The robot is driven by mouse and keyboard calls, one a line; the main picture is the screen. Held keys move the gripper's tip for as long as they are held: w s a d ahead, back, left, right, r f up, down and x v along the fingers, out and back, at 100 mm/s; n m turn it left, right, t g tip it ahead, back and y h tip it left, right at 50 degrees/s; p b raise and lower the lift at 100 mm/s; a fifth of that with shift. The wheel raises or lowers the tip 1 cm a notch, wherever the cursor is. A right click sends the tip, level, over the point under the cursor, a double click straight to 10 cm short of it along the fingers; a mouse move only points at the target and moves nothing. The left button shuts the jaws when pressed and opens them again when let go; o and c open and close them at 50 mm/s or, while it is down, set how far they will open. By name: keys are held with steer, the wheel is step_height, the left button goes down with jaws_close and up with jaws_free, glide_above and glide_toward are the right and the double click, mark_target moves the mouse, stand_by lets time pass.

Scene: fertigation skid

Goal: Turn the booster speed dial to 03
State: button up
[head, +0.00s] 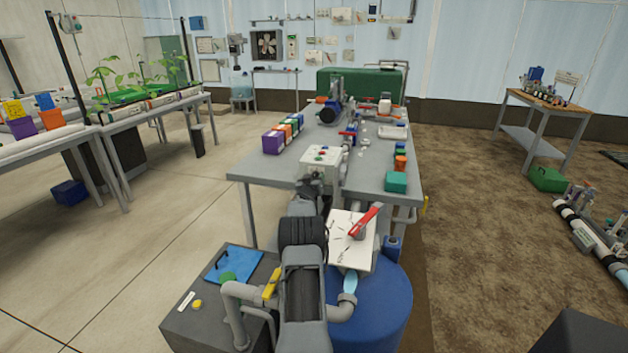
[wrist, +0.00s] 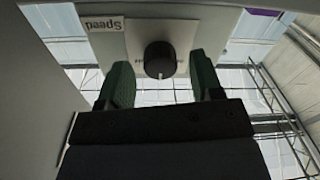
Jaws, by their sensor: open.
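In the wrist view, a black round dial (wrist: 160,59) sits on a light grey panel (wrist: 140,30). A white label (wrist: 103,25) reading "Speed" shows upside down beside it. Small marks flank the dial, too small to read. My gripper (wrist: 160,82) is open, with one green finger on each side of the dial and a gap to each. I cannot tell how far the fingertips reach along the dial. In the head view, my arm reaches toward a white control box (head: 320,160) on the grey table; the dial and fingertips cannot be made out there.
A row of coloured boxes (head: 283,134) stands left of the control box. Grey piping and a red-handled valve (head: 365,220) stand near my arm, above a blue barrel (head: 385,305). A teal box (head: 396,181) sits at the table's right edge. Open floor lies to the left.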

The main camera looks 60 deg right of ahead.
steer(key=shift+w+d, duration=0.1)
steer(key=shift+d, duration=0.1)
steer(key=shift+c, duration=0.2)
steer(key=c, duration=0.9)
steer(key=shift+f+b, duration=0.1)
steer(key=shift+b, duration=0.25)
steer(key=shift+m+b, duration=4.6)
steer(key=shift+m, duration=1.5)
